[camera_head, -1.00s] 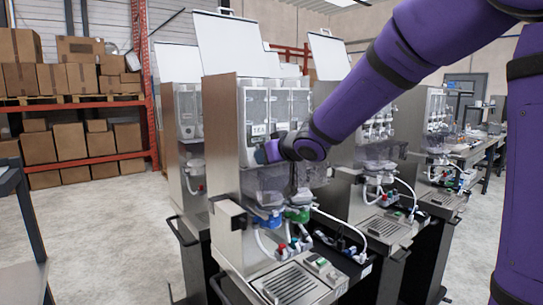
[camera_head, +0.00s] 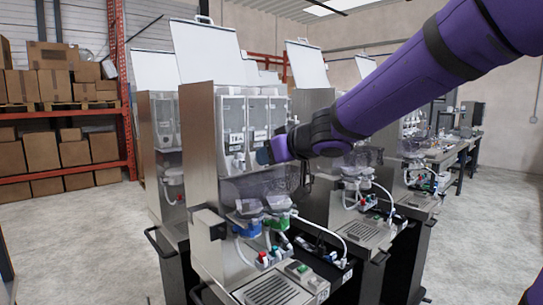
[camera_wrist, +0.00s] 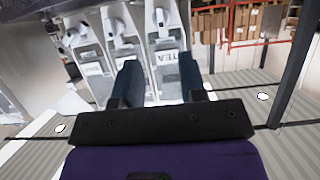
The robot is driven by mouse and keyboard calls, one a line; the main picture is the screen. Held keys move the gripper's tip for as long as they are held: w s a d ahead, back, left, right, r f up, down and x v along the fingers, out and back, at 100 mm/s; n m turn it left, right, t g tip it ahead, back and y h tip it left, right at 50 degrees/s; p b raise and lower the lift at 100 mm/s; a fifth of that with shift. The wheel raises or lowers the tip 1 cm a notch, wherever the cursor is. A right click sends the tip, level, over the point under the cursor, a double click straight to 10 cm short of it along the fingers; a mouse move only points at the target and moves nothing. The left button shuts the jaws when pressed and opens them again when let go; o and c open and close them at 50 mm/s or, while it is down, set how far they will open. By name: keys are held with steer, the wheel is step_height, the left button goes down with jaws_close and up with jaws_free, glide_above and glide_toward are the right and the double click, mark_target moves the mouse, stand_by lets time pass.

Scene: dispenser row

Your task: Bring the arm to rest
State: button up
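My purple arm (camera_head: 400,85) reaches in from the upper right in the head view. My gripper (camera_head: 270,152) is at its end, in front of the nearest dispenser (camera_head: 203,150), by the canisters (camera_head: 258,120) with TEA and other labels; whether it touches them I cannot tell. The fingers are partly hidden by the wrist in that view. In the wrist view my gripper (camera_wrist: 160,68) has its two dark fingers well apart, with nothing between them. A canister labelled TEA shows upside down beyond them.
More dispensers (camera_head: 350,190) stand in a row to the right and behind. Below the near canisters are a clear bowl, blue and green valves and a drip tray (camera_head: 272,290). Shelves of cardboard boxes (camera_head: 42,149) stand at the left. Open floor (camera_head: 480,230) lies at the right.

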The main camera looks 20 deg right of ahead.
stand_by(0.4)
steer(key=s+d+m+g+h, duration=0.1)
steer(key=s+d+m+h, duration=0.3)
steer(key=s+d+h, duration=0.45)
steer(key=s+a+f+g+y, duration=0.2)
steer(key=s+f+g, duration=0.1)
steer(key=s, duration=0.6)
steer(key=s+a+f+g+y, duration=0.2)
steer(key=s+f+g, duration=0.1)
steer(key=s, duration=0.7)
steer(key=shift+a+f+g, duration=0.25)
steer(key=shift+g, duration=0.05)
